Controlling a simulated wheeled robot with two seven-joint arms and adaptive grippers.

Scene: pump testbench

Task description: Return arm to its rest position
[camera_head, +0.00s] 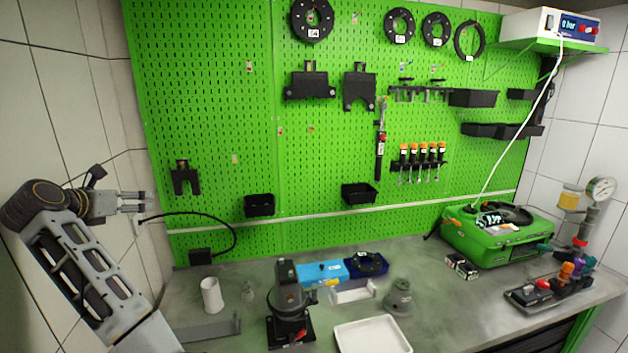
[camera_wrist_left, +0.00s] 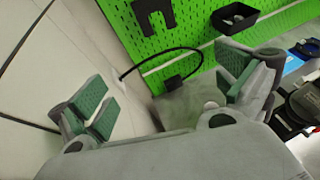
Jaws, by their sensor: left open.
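My left arm comes in from the left in the head view, and its gripper (camera_head: 138,202) is raised above the left end of the workbench, near the white tiled wall. In the left wrist view the gripper (camera_wrist_left: 165,100) has its two green-padded fingers wide apart with nothing between them. The gripper is apart from the bench and the pegboard. My right gripper is in neither view.
The green pegboard (camera_head: 215,120) stands behind the grey bench (camera_head: 245,325). A black cable (camera_head: 232,232) loops near the gripper. A white cup (camera_head: 211,295), a dark pump (camera_head: 287,300), a white tray (camera_head: 372,337) and a green case (camera_head: 490,245) stand on the bench.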

